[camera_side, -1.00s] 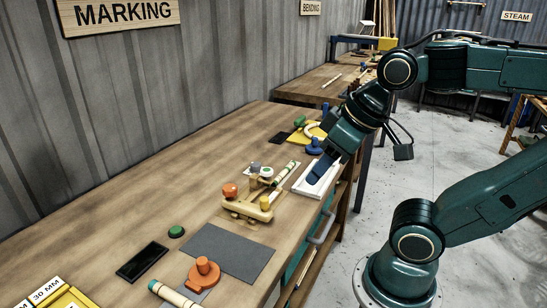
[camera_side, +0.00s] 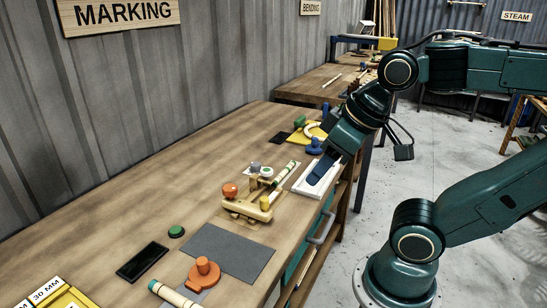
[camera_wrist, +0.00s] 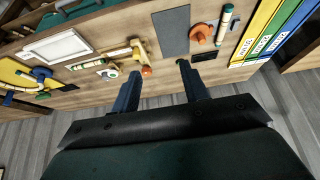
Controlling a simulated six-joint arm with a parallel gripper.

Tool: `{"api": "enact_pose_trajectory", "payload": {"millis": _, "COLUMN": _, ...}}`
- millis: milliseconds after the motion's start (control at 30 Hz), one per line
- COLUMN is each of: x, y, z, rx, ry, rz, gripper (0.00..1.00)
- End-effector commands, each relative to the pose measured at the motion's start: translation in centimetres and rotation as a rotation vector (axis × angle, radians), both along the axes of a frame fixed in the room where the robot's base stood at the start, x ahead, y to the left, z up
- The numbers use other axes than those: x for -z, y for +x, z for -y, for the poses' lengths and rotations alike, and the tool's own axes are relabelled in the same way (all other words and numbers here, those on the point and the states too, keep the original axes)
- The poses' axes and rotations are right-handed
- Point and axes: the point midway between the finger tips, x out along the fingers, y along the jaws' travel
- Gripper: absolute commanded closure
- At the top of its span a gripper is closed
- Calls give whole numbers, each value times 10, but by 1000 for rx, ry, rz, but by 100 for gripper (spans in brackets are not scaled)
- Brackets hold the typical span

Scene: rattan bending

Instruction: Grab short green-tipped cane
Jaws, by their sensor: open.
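A short pale cane with a green tip (camera_side: 284,176) lies beside the wooden jig (camera_side: 247,209) in the side view. It also shows in the wrist view, as a small pale stick (camera_wrist: 88,64). Another pale cane with a teal-green end (camera_side: 176,295) lies at the front of the bench, by an orange knobbed piece (camera_side: 204,270). It also shows upper right in the wrist view (camera_wrist: 226,20). My gripper (camera_wrist: 158,72) is open and empty, its two blue fingers apart. In the side view it hangs over the white tray (camera_side: 304,187), to the right of the first cane.
A grey mat (camera_side: 228,252), a black pad (camera_side: 142,262) and a green button (camera_side: 176,231) lie on the near bench. Blue and yellow fixtures (camera_side: 309,134) stand farther back. The bench's left side is mostly clear.

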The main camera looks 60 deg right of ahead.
Motion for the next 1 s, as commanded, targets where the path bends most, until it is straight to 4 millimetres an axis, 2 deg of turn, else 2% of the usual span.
{"api": "enact_pose_trajectory", "payload": {"millis": 167, "x": -3, "y": 5, "z": 1, "rx": -14, "ry": -11, "rz": -7, "gripper": 55}}
{"api": "enact_pose_trajectory", "payload": {"millis": 367, "x": -14, "y": 23, "z": 8, "rx": -86, "ry": -58, "rz": -42, "gripper": 55}}
{"api": "enact_pose_trajectory", "payload": {"millis": 667, "x": -33, "y": 77, "z": 34, "rx": -293, "ry": -164, "rz": -129, "gripper": 55}}
{"api": "enact_pose_trajectory", "payload": {"millis": 1000, "x": -36, "y": 141, "z": 83, "rx": -559, "ry": -250, "rz": -225, "gripper": 55}}
